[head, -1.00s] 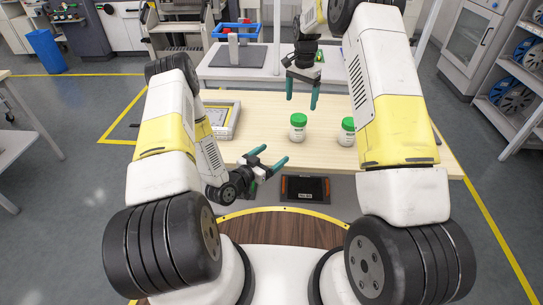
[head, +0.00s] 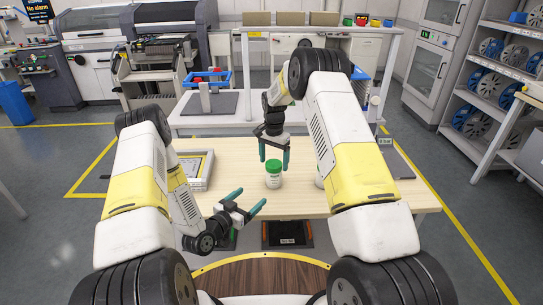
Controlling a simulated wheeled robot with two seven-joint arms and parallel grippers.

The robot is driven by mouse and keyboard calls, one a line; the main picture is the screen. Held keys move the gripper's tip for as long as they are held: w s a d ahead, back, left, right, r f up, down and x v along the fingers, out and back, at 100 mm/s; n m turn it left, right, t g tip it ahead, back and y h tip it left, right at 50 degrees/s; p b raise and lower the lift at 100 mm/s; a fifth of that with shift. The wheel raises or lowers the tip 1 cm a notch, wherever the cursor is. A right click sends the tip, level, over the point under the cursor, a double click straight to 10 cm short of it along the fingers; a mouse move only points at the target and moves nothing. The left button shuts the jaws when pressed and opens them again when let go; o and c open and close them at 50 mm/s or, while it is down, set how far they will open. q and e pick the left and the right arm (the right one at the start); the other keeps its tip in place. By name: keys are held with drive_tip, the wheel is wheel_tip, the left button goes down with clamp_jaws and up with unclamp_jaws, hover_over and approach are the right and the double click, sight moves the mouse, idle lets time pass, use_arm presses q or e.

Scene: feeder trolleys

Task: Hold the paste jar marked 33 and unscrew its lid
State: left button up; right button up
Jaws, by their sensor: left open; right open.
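A white paste jar with a green lid (head: 273,174) stands upright on the wooden table (head: 232,160), near its middle. Its label is too small to read. A second jar (head: 319,178) stands to its right, mostly hidden behind my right arm. My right gripper (head: 273,160) is open and points down at the first jar, its teal fingers appearing on either side of the lid; whether they touch it I cannot tell. My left gripper (head: 249,203) is open and empty, low at the table's front edge, to the left of and nearer than the jar.
A yellow-and-white framed device (head: 196,168) lies on the table's left. A dark tablet-like panel (head: 398,163) lies at its right end. Behind, a white bench (head: 190,122) holds a blue rack (head: 207,79). The table is clear between the framed device and the jar.

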use_arm(q)
drive_tip(key=shift+x, duration=3.5)
